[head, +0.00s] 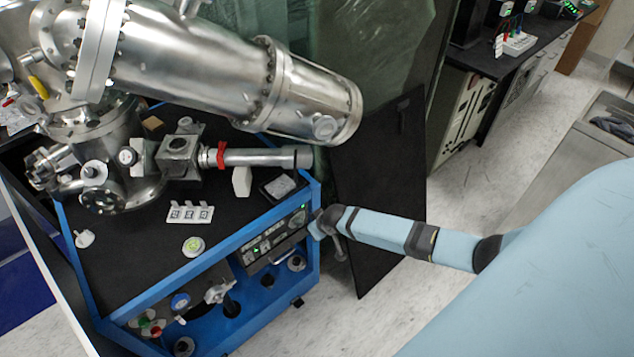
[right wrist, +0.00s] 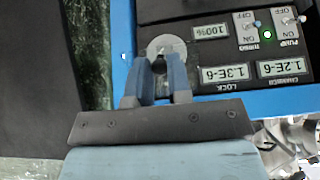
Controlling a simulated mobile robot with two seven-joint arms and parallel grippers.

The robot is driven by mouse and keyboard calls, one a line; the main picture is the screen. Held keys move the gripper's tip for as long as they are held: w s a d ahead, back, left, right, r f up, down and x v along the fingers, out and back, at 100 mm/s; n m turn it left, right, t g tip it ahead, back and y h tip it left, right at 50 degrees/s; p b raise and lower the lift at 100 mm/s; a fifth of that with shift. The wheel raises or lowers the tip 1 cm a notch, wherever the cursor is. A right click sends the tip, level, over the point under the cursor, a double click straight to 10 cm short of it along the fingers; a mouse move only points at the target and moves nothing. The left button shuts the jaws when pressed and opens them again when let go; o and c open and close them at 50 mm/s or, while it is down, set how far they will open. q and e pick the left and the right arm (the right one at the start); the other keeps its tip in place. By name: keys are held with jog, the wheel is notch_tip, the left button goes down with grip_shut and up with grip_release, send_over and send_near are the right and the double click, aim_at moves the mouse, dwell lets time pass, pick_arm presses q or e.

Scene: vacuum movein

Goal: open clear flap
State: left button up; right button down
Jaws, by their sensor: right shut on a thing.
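The control panel (head: 275,240) is on the front of the blue-framed cart. It also shows upside down in the right wrist view (right wrist: 176,12), with lit readouts and toggle switches marked TURBO and PUMP. I cannot make out a clear flap over it in either view. A round metal lock (right wrist: 166,44) is at the panel's end, near the word LOCK. My right gripper (head: 322,224) is at this end of the panel. In the right wrist view its blue fingers (right wrist: 160,72) are shut on the dark lock knob, which they mostly hide. My left gripper is out of view.
A large steel vacuum chamber (head: 200,62) with a thick tube overhangs the cart top. Knobs and valves (head: 215,295) sit below the panel. A dark board (head: 380,165) stands just behind my right forearm. The floor (head: 490,170) at the right is clear.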

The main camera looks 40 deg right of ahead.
jog(key=shift+w+r+g+p, duration=0.25)
jog(key=shift+r+g+p, duration=0.6)
jog(key=shift+r, duration=0.15)
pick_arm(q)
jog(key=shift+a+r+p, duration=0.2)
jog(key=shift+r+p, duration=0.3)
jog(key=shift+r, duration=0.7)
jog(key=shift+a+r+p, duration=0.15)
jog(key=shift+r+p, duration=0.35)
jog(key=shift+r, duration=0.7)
pick_arm(e)
jog(key=shift+w+a+r+g, duration=0.1)
jog(key=shift+w+r+g, duration=0.3)
jog(key=shift+r+g, duration=0.45)
jog(key=shift+f+g, duration=0.2)
jog(key=shift+g, duration=0.1)
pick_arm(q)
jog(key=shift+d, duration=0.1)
pick_arm(e)
jog(key=c, duration=1.1)
grip_release()
jog(key=shift+o, duration=0.2)
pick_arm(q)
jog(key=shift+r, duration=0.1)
pick_arm(e)
notch_tip(320, 180, up, 14)
jog(key=s, duration=0.2)
jog(key=shift+s+f, duration=0.2)
